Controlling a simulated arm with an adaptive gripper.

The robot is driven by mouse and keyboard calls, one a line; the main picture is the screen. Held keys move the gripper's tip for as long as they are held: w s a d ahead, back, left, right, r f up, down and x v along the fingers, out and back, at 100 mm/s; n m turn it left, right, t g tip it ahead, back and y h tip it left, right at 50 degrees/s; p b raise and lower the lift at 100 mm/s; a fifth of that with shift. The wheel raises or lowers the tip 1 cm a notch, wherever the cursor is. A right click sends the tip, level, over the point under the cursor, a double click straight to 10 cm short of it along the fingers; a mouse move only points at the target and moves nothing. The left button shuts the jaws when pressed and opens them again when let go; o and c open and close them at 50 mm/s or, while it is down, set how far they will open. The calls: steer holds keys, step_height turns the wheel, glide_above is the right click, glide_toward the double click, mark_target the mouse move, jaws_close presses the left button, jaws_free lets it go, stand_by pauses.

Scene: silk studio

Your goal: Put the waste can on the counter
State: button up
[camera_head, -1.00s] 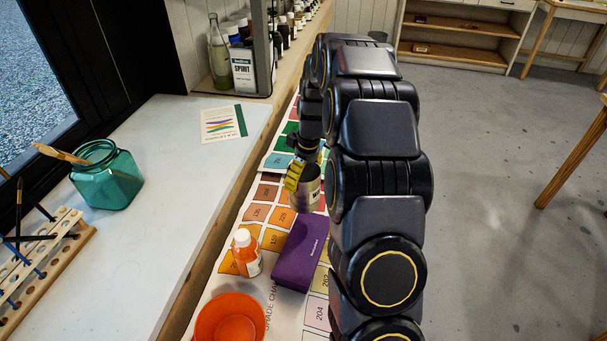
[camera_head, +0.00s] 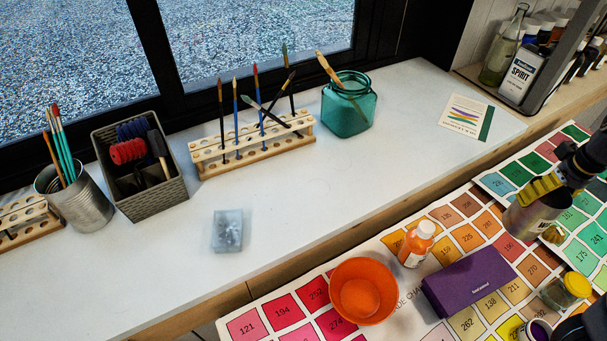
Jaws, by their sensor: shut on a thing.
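My gripper (camera_head: 558,181) is at the right edge, above the colour-chart table. Its yellow-padded fingers are shut on the rim of a grey metal can (camera_head: 532,217), the waste can. The can looks roughly upright, over the chart; I cannot tell whether its base touches the chart. The white counter (camera_head: 300,205) runs along the window, to the left of and behind the chart table. Part of the gripper and of the can's far side is hidden.
On the counter stand a tin of brushes (camera_head: 85,203), a grey basket (camera_head: 140,180), a wooden brush rack (camera_head: 250,150), a teal jar (camera_head: 349,106), a clear box (camera_head: 228,231) and a card (camera_head: 466,117). An orange bowl (camera_head: 362,291), orange bottle (camera_head: 416,245) and purple case (camera_head: 468,281) lie on the chart.

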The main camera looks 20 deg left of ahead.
step_height(320, 180, up, 9)
steer(key=w+a+n, duration=0.2)
steer(key=a+n, duration=0.4)
steer(key=a, duration=1.5)
steer(key=s+a+n, duration=0.2)
steer(key=s+a, duration=0.1)
steer(key=a, duration=0.5)
steer(key=s+a+n, duration=0.2)
steer(key=a, duration=0.6)
steer(key=s+a+n+g, duration=0.1)
steer(key=s+a+n, duration=0.4)
steer(key=s+a, duration=0.65)
steer(key=s+a+n+g, duration=0.1)
steer(key=s+a+n, duration=0.25)
steer(key=s, duration=0.55)
steer(key=s+a+n, duration=0.2)
steer(key=s+a, duration=0.2)
steer(key=s, duration=0.4)
steer(key=shift+w+a+f, duration=0.65)
steer(key=shift+a+f, duration=1.55)
steer(key=shift+f, duration=0.8)
steer(key=shift+w+a+f, duration=0.7)
steer(key=shift+a+f, duration=1.5)
steer(key=shift+f, duration=0.75)
steer(key=shift+w+a+f, duration=0.65)
steer(key=shift+a+f, duration=1.55)
steer(key=shift+f, duration=0.8)
